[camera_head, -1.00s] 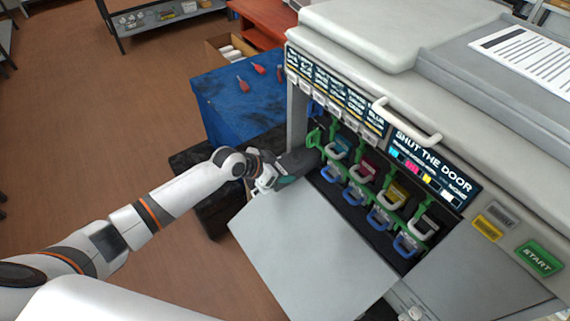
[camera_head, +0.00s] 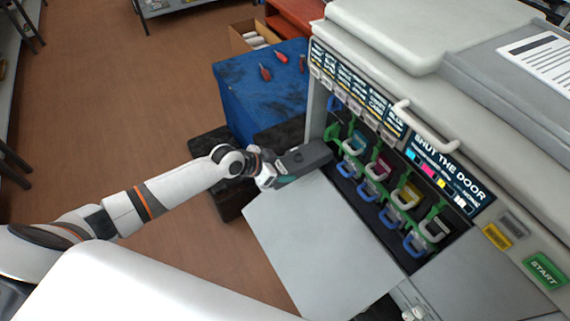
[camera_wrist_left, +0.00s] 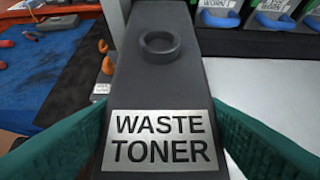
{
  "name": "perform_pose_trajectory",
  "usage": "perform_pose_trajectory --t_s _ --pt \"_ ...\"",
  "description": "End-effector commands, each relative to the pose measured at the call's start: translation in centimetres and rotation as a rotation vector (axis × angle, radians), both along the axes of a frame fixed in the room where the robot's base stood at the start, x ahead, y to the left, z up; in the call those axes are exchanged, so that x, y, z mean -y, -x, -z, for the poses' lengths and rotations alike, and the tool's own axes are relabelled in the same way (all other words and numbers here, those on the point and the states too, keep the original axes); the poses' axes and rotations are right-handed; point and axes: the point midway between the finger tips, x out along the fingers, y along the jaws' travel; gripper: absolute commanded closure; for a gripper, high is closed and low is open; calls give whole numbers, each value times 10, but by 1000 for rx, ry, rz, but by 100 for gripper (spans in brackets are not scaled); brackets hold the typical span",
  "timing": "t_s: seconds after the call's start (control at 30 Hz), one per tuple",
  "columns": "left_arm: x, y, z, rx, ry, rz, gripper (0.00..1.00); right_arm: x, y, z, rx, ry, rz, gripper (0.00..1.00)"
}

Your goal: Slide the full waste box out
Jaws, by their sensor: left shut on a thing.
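The waste box (camera_head: 304,157) is a dark grey, long box, clear of most of the printer's left front opening. In the left wrist view it fills the middle, with a "WASTE TONER" label and a round port on top (camera_wrist_left: 158,72). My left gripper (camera_head: 270,176) is shut on its near end, green fingers on both sides. The printer (camera_head: 420,110) stands open, with several coloured cartridges (camera_head: 405,195) in its bay. Whether the box's far end is still inside the bay is hard to tell. My right gripper is not in view.
The lowered door panel (camera_head: 320,245) lies flat below the box and bay. A blue-topped table (camera_head: 262,85) with red-handled tools stands behind, left of the printer, with dark blocks below it. Open brown floor (camera_head: 130,110) lies left.

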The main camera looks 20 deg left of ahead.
Motion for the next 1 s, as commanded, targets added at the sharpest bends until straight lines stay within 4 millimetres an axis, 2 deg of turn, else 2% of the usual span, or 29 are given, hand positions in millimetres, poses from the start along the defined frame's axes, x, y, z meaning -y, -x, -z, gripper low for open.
perform_pose_trajectory --t_s 0.43,1.0 --pt "-3 2 -4 5 1 -1 94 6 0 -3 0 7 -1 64" --pt "-27 33 -20 5 0 -1 94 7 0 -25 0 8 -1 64"
